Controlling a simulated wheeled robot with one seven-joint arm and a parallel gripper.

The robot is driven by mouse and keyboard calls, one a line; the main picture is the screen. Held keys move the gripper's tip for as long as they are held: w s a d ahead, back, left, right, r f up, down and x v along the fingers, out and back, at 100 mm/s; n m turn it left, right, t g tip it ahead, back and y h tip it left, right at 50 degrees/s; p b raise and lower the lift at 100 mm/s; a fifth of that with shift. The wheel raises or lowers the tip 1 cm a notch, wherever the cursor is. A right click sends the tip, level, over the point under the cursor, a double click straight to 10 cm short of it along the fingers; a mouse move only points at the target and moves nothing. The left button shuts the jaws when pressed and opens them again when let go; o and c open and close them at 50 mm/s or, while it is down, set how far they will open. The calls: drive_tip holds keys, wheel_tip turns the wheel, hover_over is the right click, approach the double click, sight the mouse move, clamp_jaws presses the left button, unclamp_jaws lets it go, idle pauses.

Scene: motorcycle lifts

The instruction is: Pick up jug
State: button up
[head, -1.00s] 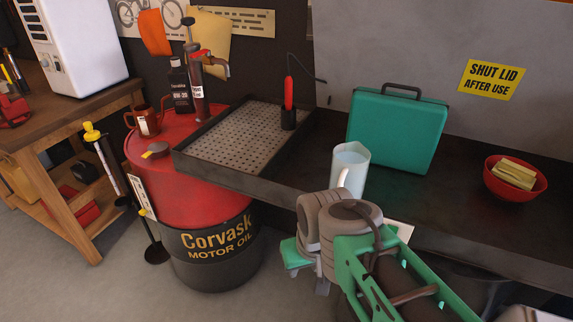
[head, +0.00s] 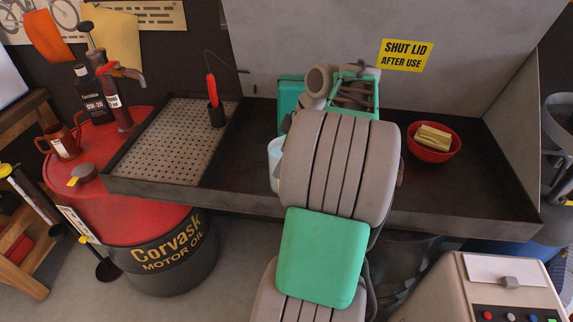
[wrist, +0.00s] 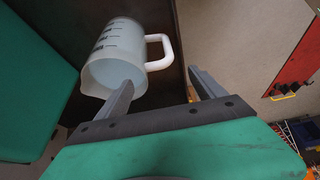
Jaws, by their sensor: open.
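The jug (wrist: 112,50) is a translucent white measuring jug with dark markings and a white handle (wrist: 164,50). In the wrist view it is at the upper left, its handle pointing right. In the head view the jug (head: 274,158) shows only as a sliver left of my arm, standing in the dark tray. My gripper (wrist: 160,78) is open and empty. The left finger overlaps the jug's body in the picture; the right finger is right of the handle. The handle appears between and beyond the fingertips. Contact cannot be told. My arm hides the gripper in the head view.
A red bowl (head: 434,142) with yellow contents is to the right. A perforated plate (head: 170,135) and a red-handled tool (head: 213,100) are left. A red drum (head: 120,205) bears bottles and a brown-red can.

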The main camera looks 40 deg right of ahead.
drive_tip(key=f, duration=0.6)
drive_tip(key=shift+w+a+f+p, duration=0.25)
drive_tip(key=shift+f+p, duration=0.05)
drive_tip(key=shift+f, duration=0.35)
drive_tip(key=shift+w, duration=0.1)
clamp_jaws()
drive_tip(key=shift+r, duration=0.15)
